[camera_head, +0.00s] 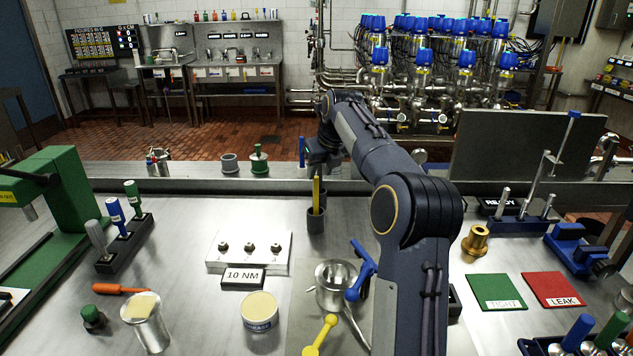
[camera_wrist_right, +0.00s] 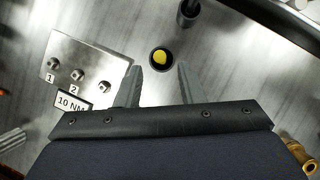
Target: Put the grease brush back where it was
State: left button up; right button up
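A yellow-handled tool (camera_head: 316,193), which I take to be the grease brush, stands upright in a dark cup (camera_head: 316,220) on the bench. Its bristles are hidden. In the right wrist view the round yellow handle end (camera_wrist_right: 160,57) shows inside the dark cup's rim, just beyond the gap between my fingertips. My right gripper (camera_wrist_right: 159,70) is open and nothing is between its fingers. In the head view my right gripper (camera_head: 322,160) is above and behind the handle, with its fingers mostly hidden. My left gripper is not in view.
A second dark holder (camera_wrist_right: 188,12) is near the cup. A steel block with bolts (camera_head: 248,250), a labelled tin (camera_head: 260,311), a steel pot (camera_head: 335,284) and a yellow-headed tool (camera_head: 325,330) are nearer. Green (camera_head: 497,291) and red (camera_head: 552,289) mats lie right.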

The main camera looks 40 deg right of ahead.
jog(key=shift+v, duration=1.55)
jog(key=s+a+f+n+y, duration=0.1)
jog(key=s+a+n+y, duration=0.2)
jog(key=s+a+n, duration=1.35)
jog(key=s+a+f+n, duration=0.4)
jog(key=s+n, duration=0.1)
jog(key=n, duration=0.1)
jog(key=s+a+f+n+y, duration=0.1)
jog(key=s+a+f+n, duration=0.3)
jog(key=n, duration=0.3)
jog(key=s+a+f+n, duration=0.5)
jog(key=s+n, duration=0.2)
jog(key=shift+s+f+y, duration=0.1)
jog(key=shift+f+y, duration=0.1)
jog(key=shift+y, duration=0.2)
